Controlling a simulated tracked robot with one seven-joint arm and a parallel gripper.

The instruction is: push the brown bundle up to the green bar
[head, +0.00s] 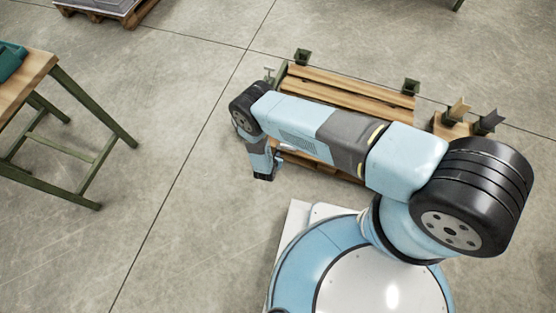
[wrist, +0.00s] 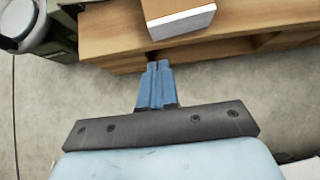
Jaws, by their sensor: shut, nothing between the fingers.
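In the head view my gripper (head: 264,177) points down at the near side of the bench; my arm hides much of the bench and the bundle there. A dark green part (wrist: 66,48) shows at the bench's left end in the wrist view. I cannot tell whether it is the green bar.
The slatted wooden bench (head: 350,91) has green posts at its far corners. Wooden blocks with dark uprights (head: 452,127) stand at its right end. A green-legged table (head: 28,72) is at left, and a pallet (head: 122,12) is behind. The floor between is clear.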

